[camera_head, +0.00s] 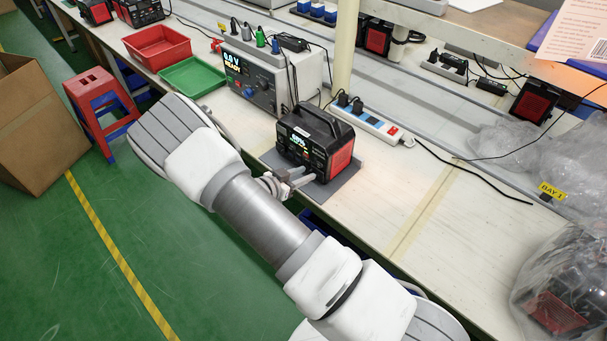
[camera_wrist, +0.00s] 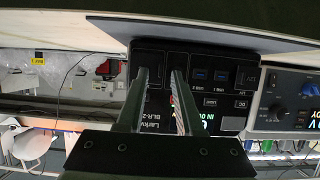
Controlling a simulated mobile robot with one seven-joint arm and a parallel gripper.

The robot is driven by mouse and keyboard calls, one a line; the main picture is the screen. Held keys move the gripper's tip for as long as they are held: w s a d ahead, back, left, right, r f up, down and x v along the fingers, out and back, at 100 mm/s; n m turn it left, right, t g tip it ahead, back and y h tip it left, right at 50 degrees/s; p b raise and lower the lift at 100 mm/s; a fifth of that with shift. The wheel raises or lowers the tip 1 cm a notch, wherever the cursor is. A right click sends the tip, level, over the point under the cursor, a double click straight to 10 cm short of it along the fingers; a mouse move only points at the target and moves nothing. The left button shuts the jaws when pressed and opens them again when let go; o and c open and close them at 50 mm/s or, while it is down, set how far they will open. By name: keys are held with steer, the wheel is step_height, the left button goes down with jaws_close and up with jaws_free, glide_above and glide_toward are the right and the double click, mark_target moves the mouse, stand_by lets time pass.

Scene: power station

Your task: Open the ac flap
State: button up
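The black power station (camera_head: 315,143) with red sides stands upright on a grey mat on the bench, its lit display facing my arm. Its front panel (camera_wrist: 222,78) fills the middle of the wrist view, upside down, with ports and labels. My gripper (camera_head: 300,180) is right in front of the lower part of this panel. In the wrist view the two fingers of my gripper (camera_wrist: 160,72) are parallel, with a gap between them and nothing held. The fingers cover part of the panel. I cannot make out the ac flap clearly or tell whether the fingertips touch the panel.
A grey bench supply (camera_head: 253,78) stands left of the power station. A white power strip (camera_head: 372,124) lies behind it. Red (camera_head: 157,46) and green (camera_head: 192,77) trays are farther left. The bench to the right (camera_head: 450,225) is mostly clear, with a black cable across it.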

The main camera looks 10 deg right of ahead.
steer(key=shift+w+d+f, duration=0.1)
steer(key=shift+d, duration=0.05)
steer(key=shift+c, duration=0.2)
jaws_close()
stand_by(1.2)
